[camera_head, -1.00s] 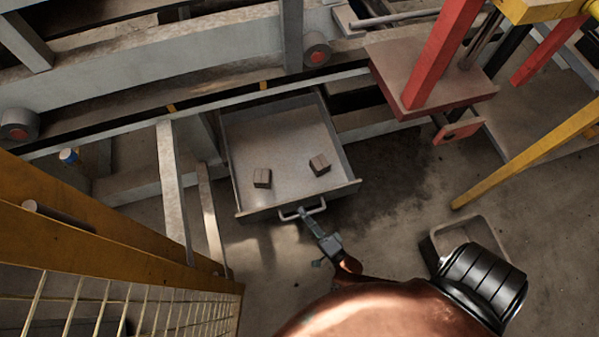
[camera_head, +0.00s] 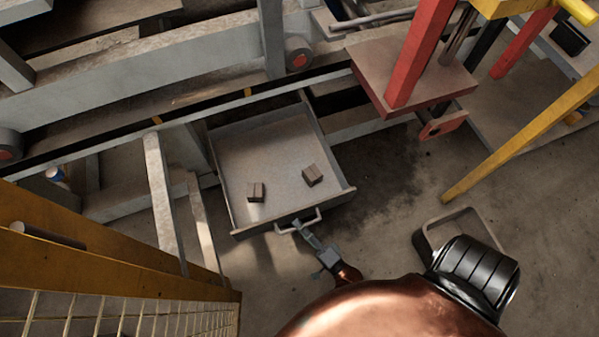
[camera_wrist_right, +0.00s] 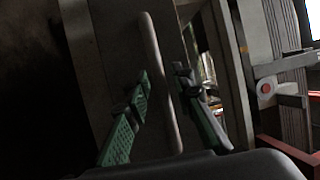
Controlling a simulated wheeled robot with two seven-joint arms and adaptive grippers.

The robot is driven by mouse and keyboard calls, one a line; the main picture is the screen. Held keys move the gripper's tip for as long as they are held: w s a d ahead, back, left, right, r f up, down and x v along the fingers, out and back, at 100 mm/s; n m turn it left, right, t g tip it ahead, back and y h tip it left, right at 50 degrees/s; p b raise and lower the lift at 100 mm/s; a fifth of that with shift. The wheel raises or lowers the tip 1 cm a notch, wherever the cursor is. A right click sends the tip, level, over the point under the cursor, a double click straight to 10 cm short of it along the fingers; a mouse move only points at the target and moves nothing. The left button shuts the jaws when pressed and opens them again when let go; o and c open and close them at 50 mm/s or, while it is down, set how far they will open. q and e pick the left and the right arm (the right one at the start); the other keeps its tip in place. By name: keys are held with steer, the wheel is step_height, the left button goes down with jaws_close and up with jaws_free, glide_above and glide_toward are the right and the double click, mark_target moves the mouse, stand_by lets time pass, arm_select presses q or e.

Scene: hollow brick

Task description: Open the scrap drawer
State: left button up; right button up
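The scrap drawer (camera_head: 262,150) is a grey metal tray pulled out from the machine's frame, with its inside in plain view. Two small brown blocks, one on the left (camera_head: 256,192) and one on the right (camera_head: 312,174), lie in it. Its bar handle (camera_head: 317,217) is on the front panel and also shows in the right wrist view (camera_wrist_right: 158,80). My right gripper (camera_head: 301,229) is at the handle. In the right wrist view its green-padded fingers (camera_wrist_right: 163,75) stand apart on either side of the bar, with visible gaps. My left gripper is not in view.
A red press part (camera_head: 412,75) stands right of the drawer. A yellow bar (camera_head: 520,137) slants at the far right. A yellow guard (camera_head: 110,262) with mesh lies at lower left. Grey posts (camera_head: 160,205) stand left of the drawer. The floor before the drawer looks clear.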

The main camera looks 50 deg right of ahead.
steer(key=shift+o, duration=0.3)
steer(key=shift+s, duration=0.1)
steer(key=s+f, duration=0.1)
steer(key=s, duration=0.6)
steer(key=shift+a+f, duration=0.15)
steer(key=shift+a, duration=0.1)
